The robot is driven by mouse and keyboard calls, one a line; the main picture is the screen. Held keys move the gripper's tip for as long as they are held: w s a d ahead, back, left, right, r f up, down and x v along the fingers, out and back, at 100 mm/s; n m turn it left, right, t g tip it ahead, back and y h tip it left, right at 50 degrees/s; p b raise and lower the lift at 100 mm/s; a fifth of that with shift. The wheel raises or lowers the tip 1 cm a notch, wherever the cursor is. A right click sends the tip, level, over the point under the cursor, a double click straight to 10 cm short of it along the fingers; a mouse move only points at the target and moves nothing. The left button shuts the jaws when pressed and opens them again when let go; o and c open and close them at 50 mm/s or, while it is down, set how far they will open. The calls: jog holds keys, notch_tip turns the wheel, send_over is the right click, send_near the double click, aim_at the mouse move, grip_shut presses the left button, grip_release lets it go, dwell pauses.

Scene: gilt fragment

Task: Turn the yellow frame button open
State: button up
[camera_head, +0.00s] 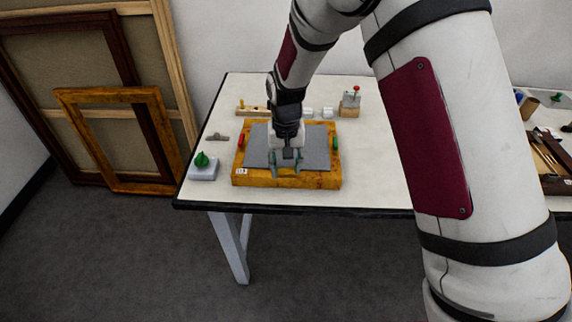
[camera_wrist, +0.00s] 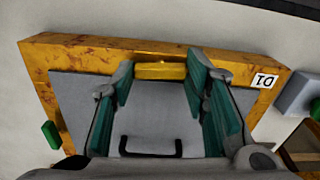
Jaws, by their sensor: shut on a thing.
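The gilt frame (camera_head: 330,180) lies flat on the table with a grey panel (camera_head: 318,150) inside it. The yellow button (camera_wrist: 160,70) sits at the rail that bears the D1 label, its long side along that rail. My gripper (camera_head: 288,165) is over this near rail, pointing down. In the wrist view its two green-padded fingers (camera_wrist: 158,82) are shut on the ends of the yellow button. In the head view the gripper hides the button. A red button (camera_head: 241,139) is on the frame's left rail, a green button (camera_head: 335,143) on its right rail.
A green knob on a pale block (camera_head: 203,170) stands left of the frame. A small grey piece (camera_head: 217,137) lies behind it. A wooden strip (camera_head: 252,111) and a red-topped block (camera_head: 351,105) stand at the back. Empty frames (camera_head: 120,100) lean on the left wall.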

aim_at(286, 169)
jog(key=shift+m, duration=0.5)
jog(key=o, duration=1.1)
jog(key=shift+o, duration=0.2)
jog(key=shift+r, duration=0.1)
notch_tip(286, 169, up, 12)
